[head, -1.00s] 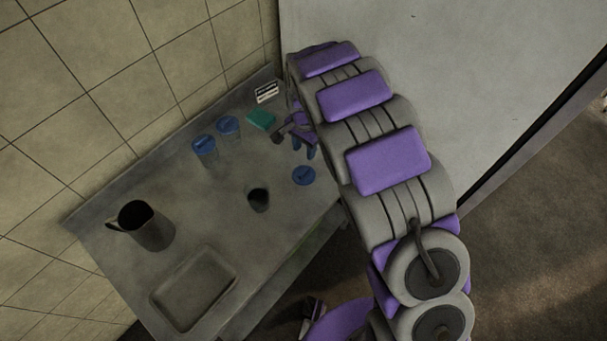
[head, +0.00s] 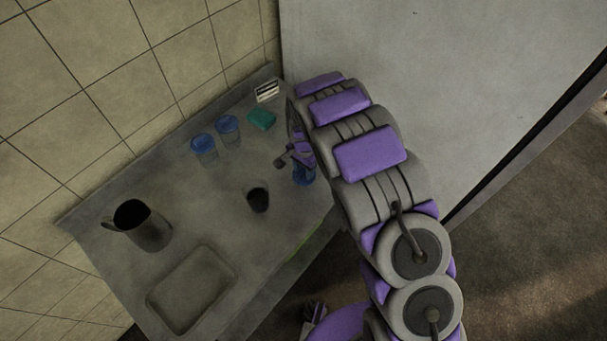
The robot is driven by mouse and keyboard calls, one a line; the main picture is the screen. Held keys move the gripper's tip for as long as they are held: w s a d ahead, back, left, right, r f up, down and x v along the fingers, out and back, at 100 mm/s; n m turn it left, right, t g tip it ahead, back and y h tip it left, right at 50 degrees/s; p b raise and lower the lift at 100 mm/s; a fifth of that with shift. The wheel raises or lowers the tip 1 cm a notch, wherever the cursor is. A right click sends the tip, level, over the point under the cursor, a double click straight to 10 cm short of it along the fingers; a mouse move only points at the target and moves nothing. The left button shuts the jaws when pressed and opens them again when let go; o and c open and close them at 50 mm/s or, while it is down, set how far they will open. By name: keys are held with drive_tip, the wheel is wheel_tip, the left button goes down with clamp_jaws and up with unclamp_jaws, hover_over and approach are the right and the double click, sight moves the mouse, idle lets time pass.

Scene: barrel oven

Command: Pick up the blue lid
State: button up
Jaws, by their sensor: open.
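The round blue lid (head: 306,180) lies flat on the grey table near its right edge, partly hidden by my gripper. My gripper (head: 291,166) is open, at or just above the lid's upper left side in the picture. I cannot tell whether it touches the lid. Two clear jars with blue lids stand further back: one jar (head: 204,149) and another jar (head: 228,130).
A tiled wall is behind and a pale panel is right.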

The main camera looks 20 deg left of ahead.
clamp_jaws()
drive_tip(key=shift+r, duration=0.1)
idle(0.5)
